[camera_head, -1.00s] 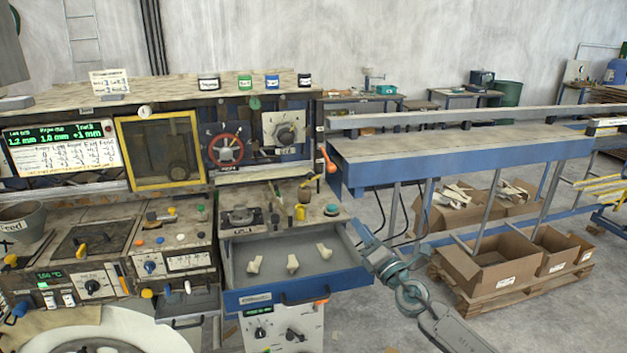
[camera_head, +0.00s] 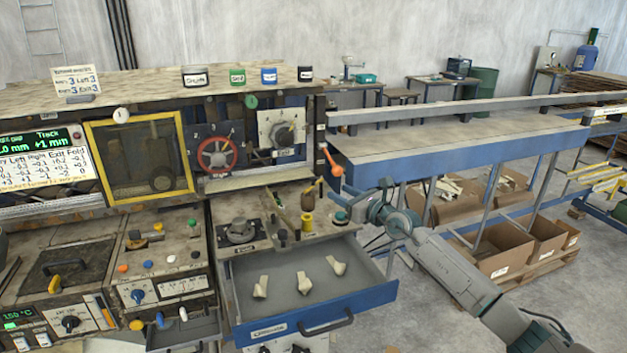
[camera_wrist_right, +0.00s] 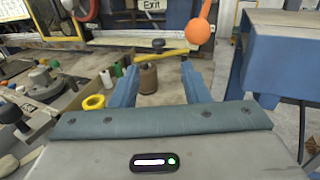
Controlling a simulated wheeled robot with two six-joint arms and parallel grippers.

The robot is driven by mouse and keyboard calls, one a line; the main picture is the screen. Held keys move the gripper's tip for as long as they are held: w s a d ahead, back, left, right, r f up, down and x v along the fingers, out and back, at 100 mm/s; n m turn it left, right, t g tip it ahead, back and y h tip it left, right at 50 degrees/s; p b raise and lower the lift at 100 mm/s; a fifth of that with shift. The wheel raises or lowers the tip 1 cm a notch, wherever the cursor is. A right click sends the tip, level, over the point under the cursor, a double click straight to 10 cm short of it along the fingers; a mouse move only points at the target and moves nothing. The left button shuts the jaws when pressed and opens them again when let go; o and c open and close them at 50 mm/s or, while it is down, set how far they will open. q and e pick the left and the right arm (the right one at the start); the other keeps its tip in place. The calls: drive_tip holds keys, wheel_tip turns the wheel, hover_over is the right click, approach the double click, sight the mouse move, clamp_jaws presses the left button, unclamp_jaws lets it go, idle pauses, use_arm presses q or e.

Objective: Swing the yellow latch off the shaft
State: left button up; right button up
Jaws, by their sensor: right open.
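The shaft cannot be told apart clearly. In the right wrist view, the brown cylinder (camera_wrist_right: 148,79) with a dark knob above it appears beyond and between my fingertips. My left gripper is not in view.
An orange-knobbed lever (camera_head: 331,161) stands close by; its ball (camera_wrist_right: 198,30) is above my right finger in the wrist view. A yellow spool (camera_head: 307,222) sits by the cylinder. The open drawer (camera_head: 370,290) juts out below. A blue bench (camera_head: 470,158) lies to the right.

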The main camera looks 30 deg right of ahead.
sight(316, 180)
drive_tip(key=w, duration=0.3)
drive_tip(key=shift+w+a+r+p, duration=0.15)
drive_tip(key=shift+a+r+p, duration=0.15)
drive_tip(key=shift+a+r, duration=0.1)
drive_tip(key=w, duration=0.3)
drive_tip(key=shift+w+a+f, duration=0.15)
drive_tip(key=shift+a+f, duration=0.1)
drive_tip(key=shift+w+a+p, duration=0.15)
drive_tip(key=shift+w+p, duration=0.25)
drive_tip(key=shift+w, duration=1.05)
drive_tip(key=shift+a+f, duration=0.1)
drive_tip(key=c, duration=0.9)
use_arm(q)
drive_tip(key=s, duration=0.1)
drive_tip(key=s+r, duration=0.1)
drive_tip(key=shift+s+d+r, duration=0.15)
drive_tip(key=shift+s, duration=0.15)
use_arm(e)
clamp_jaws()
